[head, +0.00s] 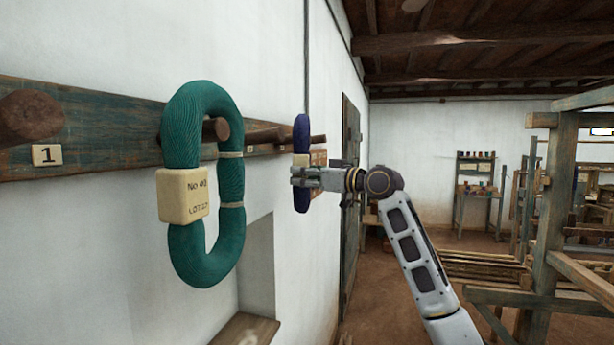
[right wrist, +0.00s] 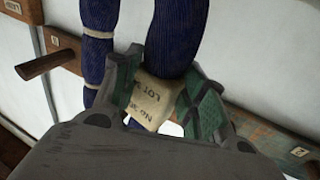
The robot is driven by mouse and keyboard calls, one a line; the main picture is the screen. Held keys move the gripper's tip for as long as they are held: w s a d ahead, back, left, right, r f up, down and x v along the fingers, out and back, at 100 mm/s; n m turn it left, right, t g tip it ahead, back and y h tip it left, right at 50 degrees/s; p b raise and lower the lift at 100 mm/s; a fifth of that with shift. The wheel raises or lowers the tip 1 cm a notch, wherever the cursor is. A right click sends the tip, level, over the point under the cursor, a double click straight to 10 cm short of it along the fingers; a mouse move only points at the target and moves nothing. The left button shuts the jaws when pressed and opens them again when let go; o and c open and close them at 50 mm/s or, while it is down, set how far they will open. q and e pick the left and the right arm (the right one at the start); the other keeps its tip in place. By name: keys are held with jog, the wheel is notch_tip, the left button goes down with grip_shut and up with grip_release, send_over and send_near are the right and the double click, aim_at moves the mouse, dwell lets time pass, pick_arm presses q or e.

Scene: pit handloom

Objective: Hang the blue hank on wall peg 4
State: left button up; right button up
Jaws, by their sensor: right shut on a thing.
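The blue hank (head: 301,200) hangs upright beside the wall, seen nearly edge-on in the head view. My right gripper (head: 300,176) is shut on it at its cream paper tag. In the right wrist view, the fingers (right wrist: 163,92) close on the tag (right wrist: 152,100) and one strand of the blue hank (right wrist: 173,35). A wooden peg tip (head: 318,139) shows just right of the hank's upper part; whether it passes through the loop, I cannot tell. Its number is not readable. My left gripper is out of view.
A teal hank (head: 231,185) hangs on a nearer peg of the wall rail (head: 105,135), with a bare peg (head: 265,135) beyond it. Peg 1 (head: 30,115) is bare. A wooden loom frame (head: 555,200) stands at right. Floor between is open.

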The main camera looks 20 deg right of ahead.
jog(key=shift+w+a+f, duration=0.15)
jog(key=shift+a+f, duration=0.05)
jog(key=shift+f, duration=0.3)
jog(key=shift+w+a+f, duration=0.1)
jog(key=shift+a+f, duration=0.05)
jog(key=shift+f, duration=0.35)
jog(key=shift+c, duration=0.6)
jog(key=o, duration=1.3)
jog(key=shift+w+r, duration=0.1)
jog(key=shift+r, duration=0.15)
jog(key=shift+s+d, duration=0.1)
jog(key=shift+s, duration=0.1)
jog(key=shift+s+d, duration=0.1)
jog(key=shift+s+d, duration=0.4)
jog(key=shift+s, duration=0.05)
jog(key=v, duration=1)
jog(key=shift+s+r, duration=0.15)
